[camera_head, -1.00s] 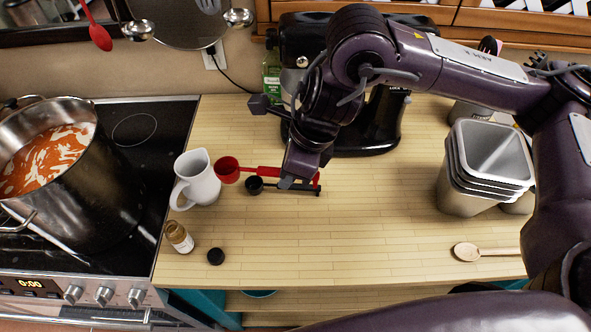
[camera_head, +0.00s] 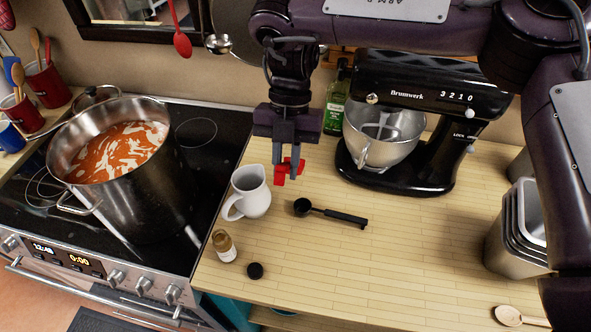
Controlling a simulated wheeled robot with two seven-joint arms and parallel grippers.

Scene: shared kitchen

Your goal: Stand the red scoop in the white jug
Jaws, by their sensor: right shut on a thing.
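The white jug (camera_head: 253,201) stands upright on the wooden counter near the stove, its handle towards the left. My right gripper (camera_head: 288,178) points down, just to the right of the jug and above the counter. It is shut on the red scoop (camera_head: 280,174), which is off the counter. Only a short red piece shows around the fingertips; I cannot make out the bowl or the whole handle. The scoop appears apart from the jug. My left gripper is not in view.
A black scoop (camera_head: 340,215) lies right of the jug. A small jar (camera_head: 224,246) and black lid (camera_head: 255,270) are in front. A black stand mixer (camera_head: 420,150) and green bottle (camera_head: 336,105) stand behind. A steel pot (camera_head: 135,190) is on the stove.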

